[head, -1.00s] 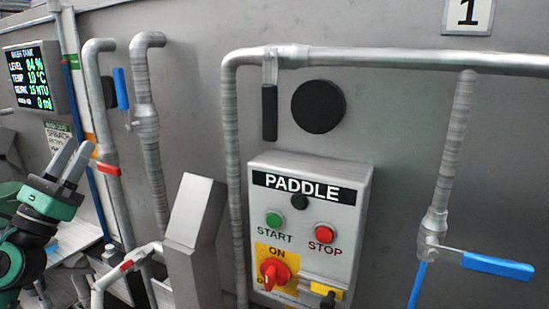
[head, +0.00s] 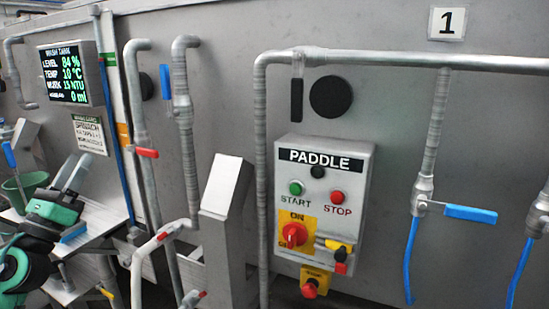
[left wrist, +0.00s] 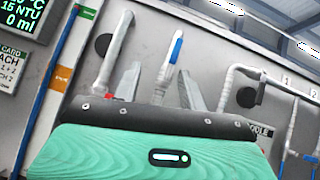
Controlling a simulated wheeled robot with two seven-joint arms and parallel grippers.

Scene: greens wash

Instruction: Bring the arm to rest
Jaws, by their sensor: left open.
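My left gripper (head: 73,173) is at the left of the head view, its two grey fingers apart with nothing between them. It points up toward the wash tank wall, in front of and below the display (head: 64,75). In the left wrist view its fingers (left wrist: 158,88) stand apart, with the wall and pipes behind them. My left arm comes in from the lower left. My right gripper does not show in either view.
The tank wall carries the PADDLE control box (head: 325,205), pipes, a red-handled valve (head: 147,153) and a blue-handled valve (head: 470,214). A grey slanted post (head: 222,220) stands right of my gripper. A green bucket (head: 25,186) sits at far left.

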